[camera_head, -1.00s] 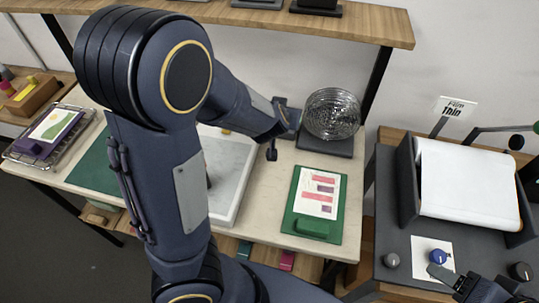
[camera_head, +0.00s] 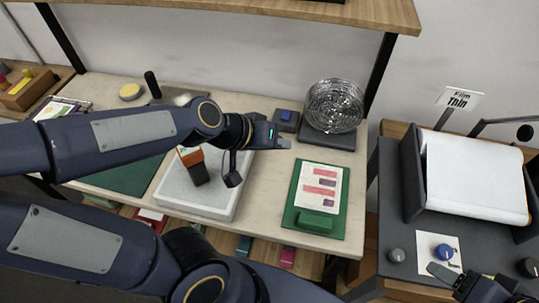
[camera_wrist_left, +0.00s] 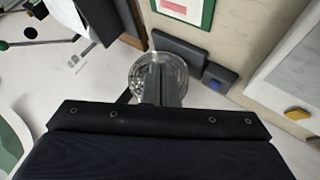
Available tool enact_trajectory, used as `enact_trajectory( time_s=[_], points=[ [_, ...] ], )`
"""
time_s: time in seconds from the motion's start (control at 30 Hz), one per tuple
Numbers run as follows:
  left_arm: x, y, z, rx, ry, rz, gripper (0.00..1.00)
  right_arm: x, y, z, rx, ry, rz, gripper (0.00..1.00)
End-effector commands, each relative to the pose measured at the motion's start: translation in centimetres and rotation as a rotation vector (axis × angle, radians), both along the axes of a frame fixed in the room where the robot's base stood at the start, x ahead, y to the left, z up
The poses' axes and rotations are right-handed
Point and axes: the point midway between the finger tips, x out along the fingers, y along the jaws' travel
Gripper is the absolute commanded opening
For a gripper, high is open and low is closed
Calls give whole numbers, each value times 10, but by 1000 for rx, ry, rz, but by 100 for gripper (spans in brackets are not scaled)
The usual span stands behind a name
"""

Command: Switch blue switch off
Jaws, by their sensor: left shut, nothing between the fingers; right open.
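The blue switch (camera_head: 286,115) sits on a small dark grey box beside the wire-caged fan (camera_head: 333,106). It also shows in the left wrist view (camera_wrist_left: 217,82), right of the fan. I cannot tell its on or off position. My left gripper (camera_head: 286,143) is shut and empty, in front of the switch box in the head view and apart from the switch. Its shut fingers (camera_wrist_left: 160,75) overlap the fan in the left wrist view. My right gripper (camera_head: 440,272) is open, low at the right near a blue knob (camera_head: 445,251); its fingers are small in view.
A green clipboard (camera_head: 340,225) with a printed sheet lies below the fan. A pale slab (camera_head: 225,205) with an orange-and-black tool (camera_head: 197,165) lies left of it. A dark machine with a white film roll (camera_head: 470,180) stands at right. A wooden shelf (camera_head: 385,12) is overhead.

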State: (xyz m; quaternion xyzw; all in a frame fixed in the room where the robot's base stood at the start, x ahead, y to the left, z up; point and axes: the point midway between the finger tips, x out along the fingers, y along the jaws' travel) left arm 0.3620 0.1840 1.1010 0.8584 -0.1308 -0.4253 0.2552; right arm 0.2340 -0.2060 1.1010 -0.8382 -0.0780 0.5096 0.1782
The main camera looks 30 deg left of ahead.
Motion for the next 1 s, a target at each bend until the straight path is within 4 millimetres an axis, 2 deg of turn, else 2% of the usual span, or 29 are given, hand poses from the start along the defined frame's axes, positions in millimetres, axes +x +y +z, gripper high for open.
enact_trajectory(
  time_s=[0.1, 0.3, 0.9, 1.0],
  points=[
    [-17, 1, 1, -3, 9, -18, 0, 0, 0, -5, 0, 0, 0, 65],
    [-33, 1, 1, 4, 26, -38, 0, 0, 0, -7, 0, 0, 0, 65],
    [-35, 1, 1, 6, 29, -41, 0, 0, 0, -7, 0, 0, 0, 65],
    [-45, 3, 4, 13, 34, -45, 0, 0, 0, -7, 0, 0, 0, 65]
  ],
)
